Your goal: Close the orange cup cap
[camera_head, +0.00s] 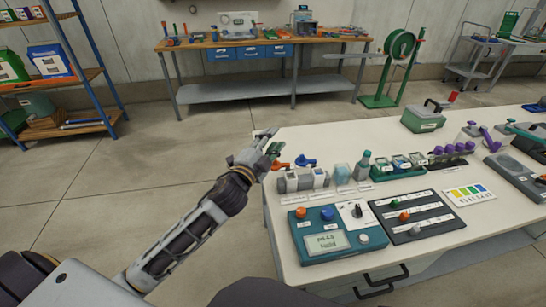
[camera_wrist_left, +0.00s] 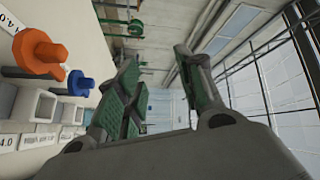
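My right gripper is not in view.
A teal meter (camera_head: 335,236) with orange and blue knobs and a dark slider panel (camera_head: 415,217) lie in front of the cups. A green vial rack (camera_head: 397,168) stands to the right. Floor left of the table (camera_head: 277,235) is clear.

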